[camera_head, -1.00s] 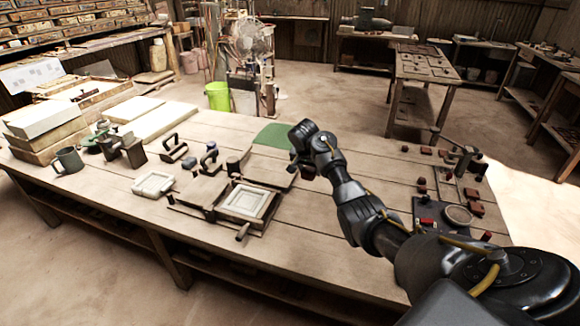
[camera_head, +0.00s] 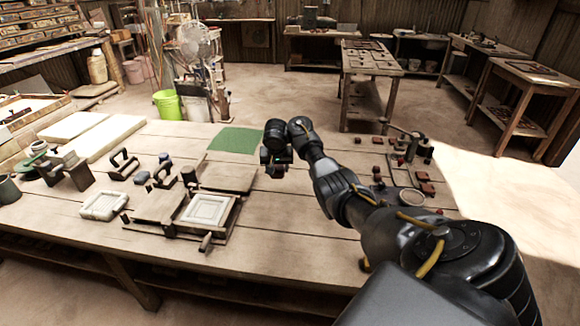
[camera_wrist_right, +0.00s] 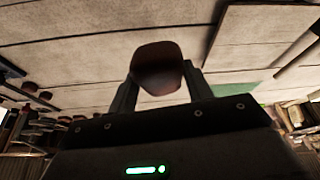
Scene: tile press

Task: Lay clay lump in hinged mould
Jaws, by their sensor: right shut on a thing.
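My right gripper (camera_head: 276,170) is above the table, right of the hinged mould (camera_head: 207,209). In the right wrist view it is shut on a brown rounded clay lump (camera_wrist_right: 158,68), which sits between the two fingers. In the head view the lump is small and dark and hard to make out. The mould lies open on the table, with a pale square recess facing up and a handle at its front. A flat wooden plate lies behind it. My left gripper is not in view.
A green mat (camera_head: 235,140) lies behind the mould. A pale square tray (camera_head: 104,205) and dark-handled tools (camera_head: 123,164) are to the left. Several red-brown lumps and a round dish (camera_head: 411,201) are at the right. The table between mould and dish is mostly bare.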

